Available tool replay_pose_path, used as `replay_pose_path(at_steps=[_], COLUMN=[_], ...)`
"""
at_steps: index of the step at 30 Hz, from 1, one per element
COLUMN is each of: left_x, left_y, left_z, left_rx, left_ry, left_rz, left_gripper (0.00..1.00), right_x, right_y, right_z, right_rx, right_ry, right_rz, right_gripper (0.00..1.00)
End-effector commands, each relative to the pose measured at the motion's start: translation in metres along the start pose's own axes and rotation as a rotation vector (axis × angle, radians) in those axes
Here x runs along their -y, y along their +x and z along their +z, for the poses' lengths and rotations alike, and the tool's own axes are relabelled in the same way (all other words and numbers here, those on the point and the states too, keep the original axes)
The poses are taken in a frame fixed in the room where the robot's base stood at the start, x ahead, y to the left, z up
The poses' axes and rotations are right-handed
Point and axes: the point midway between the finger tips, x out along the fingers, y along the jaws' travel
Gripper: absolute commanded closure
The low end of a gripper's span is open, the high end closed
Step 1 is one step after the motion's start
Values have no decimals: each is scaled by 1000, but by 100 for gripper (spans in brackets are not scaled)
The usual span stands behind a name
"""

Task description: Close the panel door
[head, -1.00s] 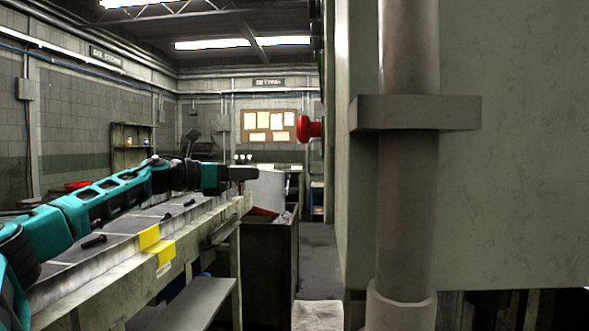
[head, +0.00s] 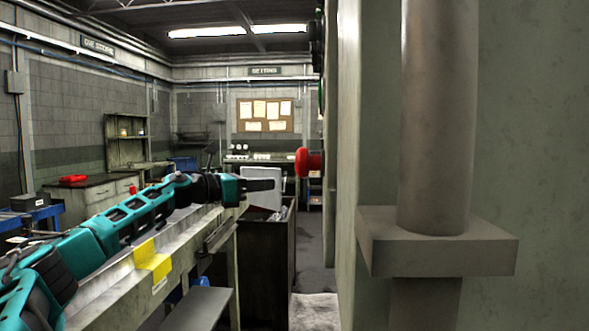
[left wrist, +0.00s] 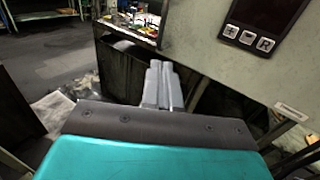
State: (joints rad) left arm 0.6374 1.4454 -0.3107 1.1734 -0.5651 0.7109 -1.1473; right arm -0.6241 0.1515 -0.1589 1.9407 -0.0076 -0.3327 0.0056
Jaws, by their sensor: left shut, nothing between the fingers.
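No panel door can be told for certain. A pale upright panel (head: 262,203) stands just beyond my left gripper in the head view, partly hidden by it. In the left wrist view a pale grey-green machine panel (left wrist: 225,62) fills the upper right and carries a dark display with buttons (left wrist: 262,25). My left gripper (head: 272,184) reaches forward above the conveyor's far end, shut and empty. Its two grey fingers (left wrist: 161,86) lie together in the left wrist view, and contact with the panel cannot be told. My right gripper is out of view.
A large grey-green machine (head: 540,130) with a thick column (head: 437,120) fills the right side. A red knob (head: 308,161) sticks out from its edge. A narrow aisle (head: 314,255) lies between.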

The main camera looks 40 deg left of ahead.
Motion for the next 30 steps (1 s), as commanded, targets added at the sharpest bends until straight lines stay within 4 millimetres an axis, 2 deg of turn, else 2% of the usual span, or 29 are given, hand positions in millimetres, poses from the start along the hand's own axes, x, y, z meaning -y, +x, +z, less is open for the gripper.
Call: replay_pose_path(at_steps=[1, 3, 15, 21, 30], left_x=[0, 0, 0, 0, 0], left_y=[8, 18, 74, 86, 87], left_z=[7, 7, 3, 0, -1], left_rx=[7, 7, 3, 0, 0], left_ry=[-6, -4, -2, -1, 0], left_rz=[-1, -1, 0, 1, 1], left_gripper=[100, 100, 100, 100, 100], right_x=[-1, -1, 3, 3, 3], right_y=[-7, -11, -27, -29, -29], right_z=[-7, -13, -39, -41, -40], right_rx=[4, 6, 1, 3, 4], right_ry=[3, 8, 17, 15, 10], right_rz=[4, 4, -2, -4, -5], right_gripper=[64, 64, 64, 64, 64])
